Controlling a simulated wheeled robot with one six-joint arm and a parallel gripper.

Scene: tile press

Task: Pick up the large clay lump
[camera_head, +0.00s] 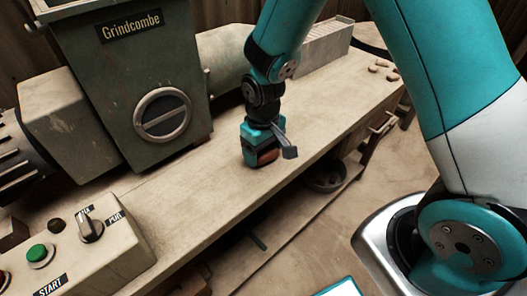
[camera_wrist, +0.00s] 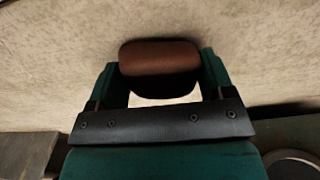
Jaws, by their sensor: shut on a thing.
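The large clay lump (camera_wrist: 160,57) is a rounded, reddish-brown block. In the wrist view it sits between the two fingers of my gripper (camera_wrist: 160,85), which are shut on it from left and right. In the head view my teal gripper (camera_head: 261,157) points down at the bench, near its front edge, and a small reddish-brown part of the clay lump (camera_head: 267,157) shows between the fingers. The lump is at or very close to the bench top; I cannot tell whether it touches. Most of it is hidden by my gripper in the head view.
A green Grindcombe machine (camera_head: 140,70) with a round knob stands on the bench (camera_head: 200,190) at the left. A control box (camera_head: 85,245) with a green button is at the front left. Several small clay pieces (camera_head: 382,68) lie at the far right. Bare bench surrounds my gripper.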

